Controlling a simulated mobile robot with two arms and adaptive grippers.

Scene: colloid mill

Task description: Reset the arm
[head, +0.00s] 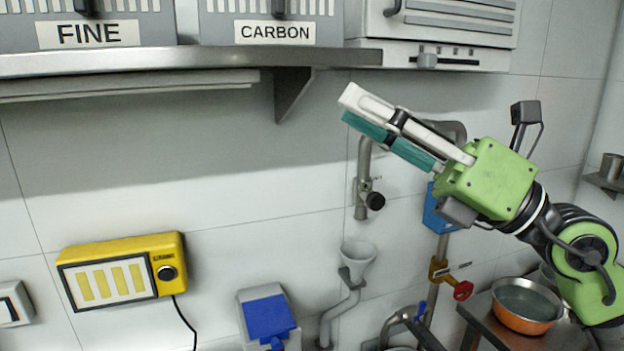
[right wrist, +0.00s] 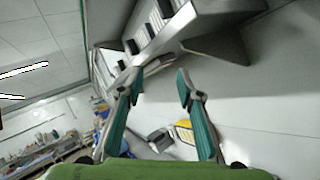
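My right gripper (head: 348,106) is raised in front of the tiled wall, and its green arm comes in from the right. Its fingertips point to the upper left, just below the metal shelf. In the right wrist view my right gripper (right wrist: 160,80) has its two teal-padded fingers apart with nothing between them. My left gripper is in neither view.
A metal shelf (head: 150,62) carries boxes labelled FINE (head: 87,34) and CARBON (head: 275,32). A yellow device (head: 122,270) is on the wall at lower left. Pipes and a funnel (head: 357,258) are below the gripper. An orange pan (head: 526,306) stands at lower right.

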